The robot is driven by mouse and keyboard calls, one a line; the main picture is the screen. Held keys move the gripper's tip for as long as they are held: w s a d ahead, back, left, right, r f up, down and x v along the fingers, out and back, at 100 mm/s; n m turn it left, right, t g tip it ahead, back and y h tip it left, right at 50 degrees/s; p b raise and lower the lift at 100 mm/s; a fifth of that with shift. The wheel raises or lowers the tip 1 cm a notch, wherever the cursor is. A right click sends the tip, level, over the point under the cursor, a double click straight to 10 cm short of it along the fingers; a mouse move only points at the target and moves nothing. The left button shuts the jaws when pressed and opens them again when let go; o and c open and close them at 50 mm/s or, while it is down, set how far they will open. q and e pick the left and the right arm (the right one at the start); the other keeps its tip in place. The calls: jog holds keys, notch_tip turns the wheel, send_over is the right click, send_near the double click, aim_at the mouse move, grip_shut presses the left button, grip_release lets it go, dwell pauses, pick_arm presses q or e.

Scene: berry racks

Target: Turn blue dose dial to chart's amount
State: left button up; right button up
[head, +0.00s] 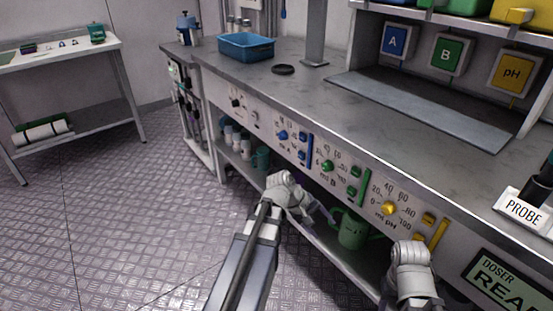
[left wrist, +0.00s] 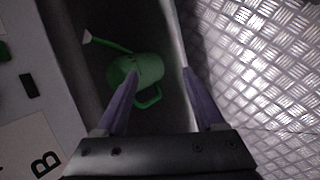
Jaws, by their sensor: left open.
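The blue dose dial (head: 283,134) is on the front panel of the bench, left of the green dial (head: 327,165) and the yellow dial (head: 389,208). Its pointer setting is too small to read. No dose chart can be made out. My left gripper (head: 318,210) is below and in front of the panel, apart from the blue dial. In the left wrist view its two purple fingers (left wrist: 160,75) are spread with nothing between them. My right gripper (head: 412,275) is at the lower right by the panel; its fingers are hidden.
A green watering can (head: 353,230) stands on the lower shelf beyond my left fingers, also in the left wrist view (left wrist: 145,72). Blue buttons (head: 302,155) sit beside the blue dial. A blue tray (head: 246,47) stands on the bench. The floor at left is clear.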

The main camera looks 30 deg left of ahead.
pick_arm(q)
jog(key=w+a+r+n+t+h, duration=0.1)
jog(key=w+a+r+n+t, duration=0.2)
jog(key=a+n, duration=0.25)
jog(key=w+a+r+n+t+h, duration=0.1)
jog(key=w+a+r+n+t, duration=0.25)
jog(key=a+n, duration=0.2)
jog(key=n+t+y, duration=0.1)
jog(key=n+t, duration=0.5)
jog(key=n, duration=0.4)
send_near(280, 136)
jog(key=shift+x, duration=4.3)
grip_shut()
